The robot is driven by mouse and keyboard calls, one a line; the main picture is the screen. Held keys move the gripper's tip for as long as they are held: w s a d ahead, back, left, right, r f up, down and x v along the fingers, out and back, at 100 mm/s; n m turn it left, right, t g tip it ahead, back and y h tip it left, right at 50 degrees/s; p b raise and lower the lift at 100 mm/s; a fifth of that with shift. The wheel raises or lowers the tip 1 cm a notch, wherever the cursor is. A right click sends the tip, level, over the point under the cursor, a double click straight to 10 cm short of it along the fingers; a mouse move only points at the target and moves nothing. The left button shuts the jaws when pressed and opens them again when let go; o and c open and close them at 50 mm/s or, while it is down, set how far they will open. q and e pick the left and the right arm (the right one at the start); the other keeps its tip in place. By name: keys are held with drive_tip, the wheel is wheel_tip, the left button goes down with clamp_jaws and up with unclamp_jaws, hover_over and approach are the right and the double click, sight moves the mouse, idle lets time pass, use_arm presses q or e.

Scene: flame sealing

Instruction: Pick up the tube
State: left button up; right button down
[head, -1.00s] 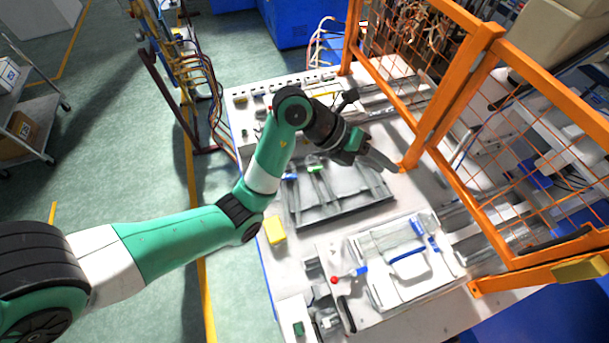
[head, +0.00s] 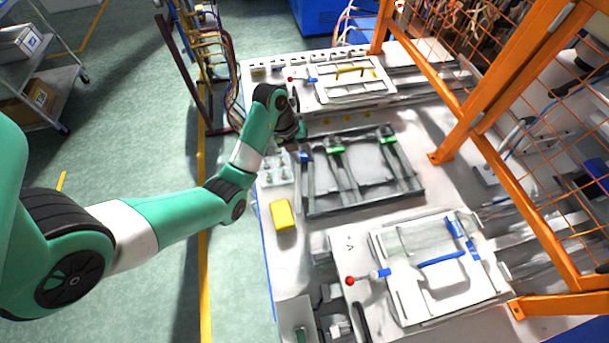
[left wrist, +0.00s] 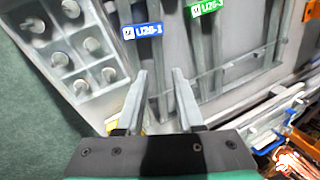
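Several long grey tubes lie in a dark tray (head: 365,205) on the white table. One tube with a blue tag (head: 305,157) is at the tray's left end. Tubes with green tags (head: 336,150) lie further right. My left gripper (head: 302,132) is above the tray's back left corner, its fingers mostly hidden in the head view. In the left wrist view its two fingers (left wrist: 159,72) are apart. The blue "U26-1" tag (left wrist: 141,30) is just beyond the fingertips, and its tube appears to run toward the gap. Contact cannot be told. The right gripper is out of view.
A holder with several round pegs (left wrist: 80,52) is left of the tray. A yellow block (head: 283,215) lies nearer. White fixtures stand behind (head: 345,85) and in front (head: 440,265). An orange mesh fence (head: 510,80) bounds the right side.

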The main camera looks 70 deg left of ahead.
sight(310, 168)
use_arm(q)
drive_tip(key=shift+w+f, duration=0.15)
drive_tip(key=shift+f, duration=0.2)
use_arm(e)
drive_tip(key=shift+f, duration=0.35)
use_arm(q)
drive_tip(key=b+x, duration=0.1)
drive_tip(key=x, duration=0.4)
drive_tip(key=shift+f, duration=0.15)
clamp_jaws()
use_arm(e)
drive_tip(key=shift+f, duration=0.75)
